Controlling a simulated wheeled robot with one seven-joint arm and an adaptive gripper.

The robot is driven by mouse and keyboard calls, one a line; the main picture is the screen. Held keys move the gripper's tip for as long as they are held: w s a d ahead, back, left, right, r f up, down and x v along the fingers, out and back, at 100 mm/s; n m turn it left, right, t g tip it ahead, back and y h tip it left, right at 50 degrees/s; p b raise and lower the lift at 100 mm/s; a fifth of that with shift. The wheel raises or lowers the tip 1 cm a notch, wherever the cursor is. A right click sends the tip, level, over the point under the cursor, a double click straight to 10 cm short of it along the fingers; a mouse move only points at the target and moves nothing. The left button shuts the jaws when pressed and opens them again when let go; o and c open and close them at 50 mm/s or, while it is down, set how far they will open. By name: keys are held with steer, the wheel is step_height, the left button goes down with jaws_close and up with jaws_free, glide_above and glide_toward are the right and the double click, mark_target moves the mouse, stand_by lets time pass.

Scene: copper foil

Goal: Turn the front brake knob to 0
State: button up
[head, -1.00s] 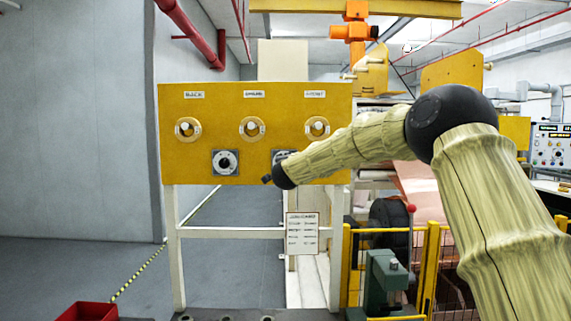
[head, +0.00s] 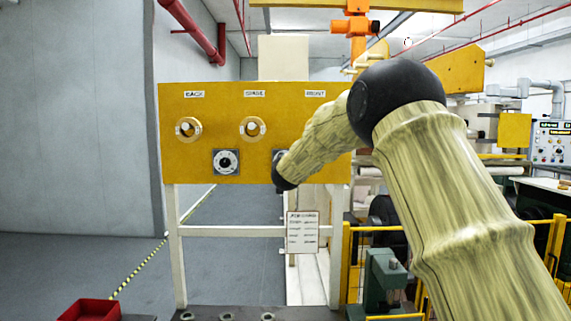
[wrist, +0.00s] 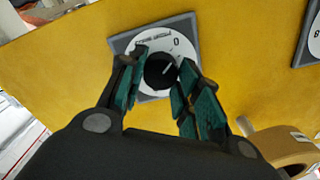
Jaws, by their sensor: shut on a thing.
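The front brake knob (wrist: 158,72) is a round black knob on a white dial (wrist: 178,45) with a dark square plate. Its white pointer line slants up and right in the wrist view, roughly toward the 0 near the dial's upper right edge. My gripper (wrist: 162,66) has its teal-padded fingers on both sides of the knob, shut on it. In the head view my arm hides most of this dial; only a sliver of its plate (head: 277,157) shows on the yellow panel (head: 225,108).
A second dial (head: 226,162) sits to the left on the panel, its edge also in the wrist view (wrist: 315,38). Peg-like fittings (head: 188,130) (head: 253,129) are above. One tan round fitting (wrist: 283,147) lies close to my gripper. A red bin (head: 90,310) stands lower left.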

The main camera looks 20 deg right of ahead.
steer(key=shift+f+n, duration=0.2)
steer(key=shift+n, duration=0.2)
steer(key=o, duration=1)
steer(key=shift+o, duration=0.2)
steer(key=shift+r, duration=0.15)
steer(key=v, duration=1.2)
